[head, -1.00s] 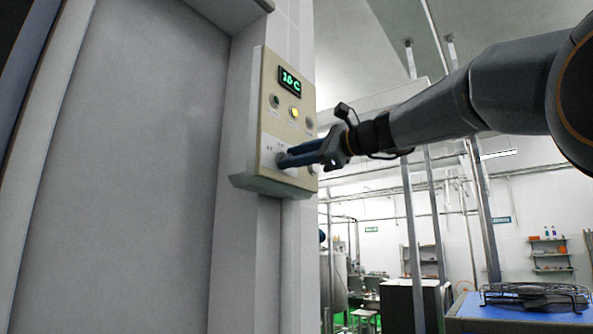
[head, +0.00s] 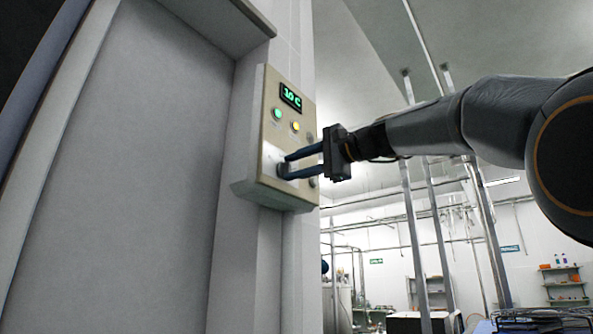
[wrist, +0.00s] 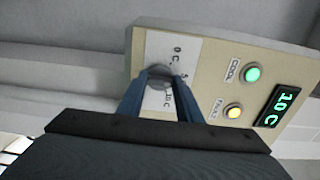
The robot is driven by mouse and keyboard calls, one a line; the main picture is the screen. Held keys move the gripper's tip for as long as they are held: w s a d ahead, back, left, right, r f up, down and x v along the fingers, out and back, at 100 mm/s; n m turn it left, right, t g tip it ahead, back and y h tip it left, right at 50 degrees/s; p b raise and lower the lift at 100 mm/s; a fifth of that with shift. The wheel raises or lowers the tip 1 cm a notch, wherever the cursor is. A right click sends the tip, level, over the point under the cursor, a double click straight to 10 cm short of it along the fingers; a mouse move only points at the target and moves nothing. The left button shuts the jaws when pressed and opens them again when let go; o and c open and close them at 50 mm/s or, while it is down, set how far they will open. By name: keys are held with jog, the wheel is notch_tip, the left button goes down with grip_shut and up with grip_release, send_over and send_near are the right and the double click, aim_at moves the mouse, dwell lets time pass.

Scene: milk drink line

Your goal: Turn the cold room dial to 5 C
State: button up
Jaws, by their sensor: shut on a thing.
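The cold room dial (head: 281,171) is a small grey knob on the lower part of a cream control panel (head: 262,120). In the wrist view the dial (wrist: 160,74) sits between the two blue fingers of my gripper (wrist: 159,82), on a white scale plate with 0 C and 10 C marks partly covered by the fingers. My gripper (head: 284,168) is shut on the dial. The display (head: 291,96) reads 10 C in green; it also shows in the wrist view (wrist: 284,106). The dial's pointer is hidden.
A green lamp (wrist: 252,74) marked COOL and a yellow lamp (wrist: 234,112) are lit on the panel. The panel is on the wall right of a large grey door (head: 130,170). Metal posts (head: 423,190) and shelves (head: 565,285) stand farther back at right.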

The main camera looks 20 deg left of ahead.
jog(key=shift+f, duration=0.1)
dwell(0.3)
jog(key=o, duration=1.1)
jog(key=shift+s, duration=0.1)
jog(key=shift+c, duration=0.2)
jog(key=shift+d, duration=0.1)
jog(key=b+v, duration=0.3)
jog(key=v, duration=0.4)
jog(key=shift+d, duration=0.25)
jog(key=shift+s, duration=0.1)
